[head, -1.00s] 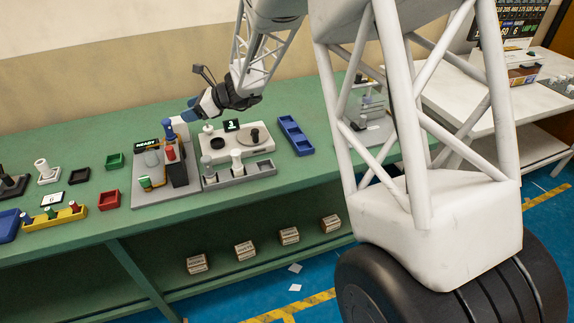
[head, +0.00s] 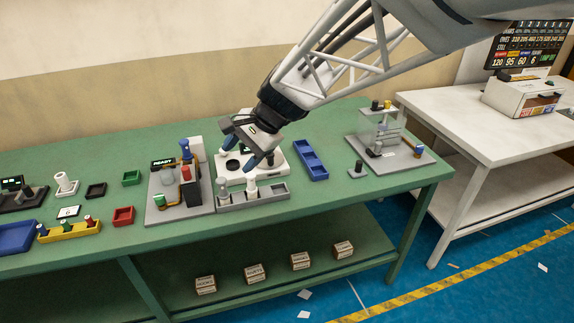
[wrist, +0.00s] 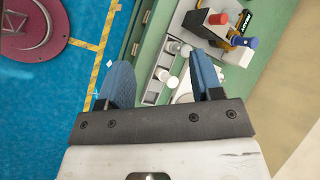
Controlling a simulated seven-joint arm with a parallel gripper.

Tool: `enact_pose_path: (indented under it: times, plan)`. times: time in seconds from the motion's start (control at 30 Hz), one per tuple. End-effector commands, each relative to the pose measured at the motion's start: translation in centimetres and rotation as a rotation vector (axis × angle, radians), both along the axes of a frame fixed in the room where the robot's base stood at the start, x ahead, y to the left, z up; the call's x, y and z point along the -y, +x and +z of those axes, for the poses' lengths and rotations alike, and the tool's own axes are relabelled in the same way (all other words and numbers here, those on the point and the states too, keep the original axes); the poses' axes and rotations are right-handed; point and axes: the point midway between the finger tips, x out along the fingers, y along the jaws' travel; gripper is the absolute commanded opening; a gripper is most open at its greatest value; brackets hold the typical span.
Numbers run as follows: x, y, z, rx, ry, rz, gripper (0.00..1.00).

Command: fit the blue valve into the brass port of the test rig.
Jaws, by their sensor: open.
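The test rig (head: 154,215) is a grey plate with a READY display, left of centre on the green bench. A red part (head: 186,173) and a green part (head: 159,201) are also on the rig. The brass port cannot be made out clearly. My gripper (head: 240,162) is open and empty, right of the rig, above the white device and grey tray. Its blue fingers also show in the wrist view (wrist: 160,75).
The grey tray (head: 270,199) holds upright white and grey pieces below my gripper. A blue tray (head: 311,160) lies to its right, and a clear-sided stand (head: 380,128) is further right. Small coloured bins and a yellow rack (head: 70,231) are on the left.

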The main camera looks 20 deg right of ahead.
Motion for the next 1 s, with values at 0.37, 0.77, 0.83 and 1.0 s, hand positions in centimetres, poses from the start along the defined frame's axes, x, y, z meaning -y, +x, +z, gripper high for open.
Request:
enact_pose_path:
  times: [0.37, 0.77, 0.83, 1.0]
  plan:
    - [4.6, -11.0, 0.7, 0.188, -0.325, 0.333, 0.60]
    - [9.4, -20.1, 0.2, 0.314, -0.652, 0.661, 0.60]
    - [10.0, -21.0, 0.0, 0.324, -0.687, 0.698, 0.60]
    - [10.7, -22.1, -0.1, 0.334, -0.733, 0.745, 0.60]
